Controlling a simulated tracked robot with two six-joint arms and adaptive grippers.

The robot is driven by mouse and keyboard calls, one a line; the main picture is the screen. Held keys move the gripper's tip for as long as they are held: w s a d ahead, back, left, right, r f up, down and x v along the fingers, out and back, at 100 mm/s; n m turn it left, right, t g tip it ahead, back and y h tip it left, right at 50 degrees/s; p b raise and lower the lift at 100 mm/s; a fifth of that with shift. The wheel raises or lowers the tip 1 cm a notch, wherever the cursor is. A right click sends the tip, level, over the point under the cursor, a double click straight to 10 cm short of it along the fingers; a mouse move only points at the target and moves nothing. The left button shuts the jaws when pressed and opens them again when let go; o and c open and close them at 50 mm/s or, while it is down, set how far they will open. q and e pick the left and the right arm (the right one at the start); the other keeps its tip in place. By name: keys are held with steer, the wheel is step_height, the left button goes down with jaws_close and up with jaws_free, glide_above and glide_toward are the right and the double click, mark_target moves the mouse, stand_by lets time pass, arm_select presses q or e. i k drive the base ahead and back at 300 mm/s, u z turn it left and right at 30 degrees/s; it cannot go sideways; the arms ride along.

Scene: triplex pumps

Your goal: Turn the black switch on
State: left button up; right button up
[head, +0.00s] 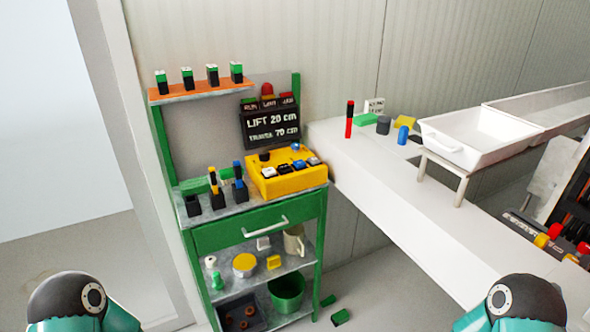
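A yellow control box (292,183) stands on the top of a green workbench, at its right end. Its sloped face carries a black knob (264,155) at the upper left, a blue knob, and a row of small dark, white and blue switches (284,168). Which of these is the black switch, and its position, are too small to tell. Only rounded dark and teal parts of my arms show at the bottom left and bottom right corners, well apart from the box. Neither gripper is in view.
A black sign (270,124) with a red lamp stands behind the box. Black holders (216,188) stand to its left, below an orange shelf (195,85). A white counter (395,180) with a white tray (478,137) runs to the right. Small green pieces lie on the floor.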

mark_target(264, 157)
steer(key=u, duration=0.95)
steer(key=i, duration=0.15)
steer(key=z, duration=2.6)
steer(key=k, duration=0.7)
steer(key=u, duration=3.35)
steer(key=k, duration=0.1)
steer(key=z, duration=1.45)
steer(key=i, duration=0.95)
steer(key=u, duration=0.05)
